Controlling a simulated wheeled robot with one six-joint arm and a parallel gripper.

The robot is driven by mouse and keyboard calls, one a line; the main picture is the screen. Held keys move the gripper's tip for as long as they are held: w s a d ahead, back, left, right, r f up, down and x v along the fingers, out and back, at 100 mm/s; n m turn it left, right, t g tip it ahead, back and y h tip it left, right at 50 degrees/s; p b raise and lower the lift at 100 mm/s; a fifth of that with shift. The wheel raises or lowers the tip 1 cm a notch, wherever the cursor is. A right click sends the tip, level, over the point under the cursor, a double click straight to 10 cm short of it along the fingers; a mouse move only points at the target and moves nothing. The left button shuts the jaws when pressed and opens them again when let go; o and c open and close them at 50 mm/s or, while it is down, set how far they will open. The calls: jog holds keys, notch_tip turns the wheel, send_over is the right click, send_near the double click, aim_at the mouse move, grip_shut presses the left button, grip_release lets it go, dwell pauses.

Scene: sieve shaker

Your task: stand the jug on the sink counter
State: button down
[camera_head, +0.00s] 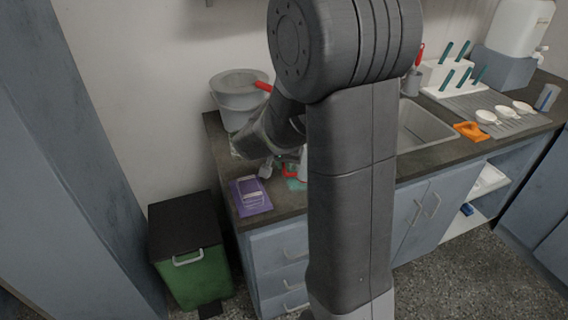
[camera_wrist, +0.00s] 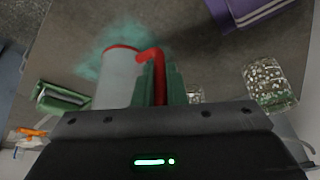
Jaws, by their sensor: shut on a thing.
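The jug, white with a red rim and red handle, shows in the wrist view (camera_wrist: 122,75). In the head view only a small part of it, with the red handle (camera_head: 290,170), shows beside my arm column. My gripper (camera_wrist: 160,85) is shut on the red handle, with one finger on each side of it. The jug is over the dark sink counter (camera_head: 225,145), near a teal patch (camera_head: 296,184) on its surface. I cannot tell whether its base touches the counter. My arm hides most of the jug in the head view.
A purple box (camera_head: 250,196) lies at the counter's left front. A pale bucket (camera_head: 240,95) stands behind. The sink basin (camera_head: 425,130) and an orange object (camera_head: 471,131) are to the right. A speckled container (camera_wrist: 268,85) and green object (camera_wrist: 62,100) are near the jug.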

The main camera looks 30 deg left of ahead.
jog(key=shift+f, duration=0.1)
jog(key=c, duration=1.5)
grip_release()
jog(key=shift+r, duration=0.35)
jog(key=p+v, duration=0.1)
jog(key=v, duration=1)
jog(key=shift+s+r, duration=0.15)
jog(key=shift+r, duration=0.1)
jog(key=shift+f, duration=0.15)
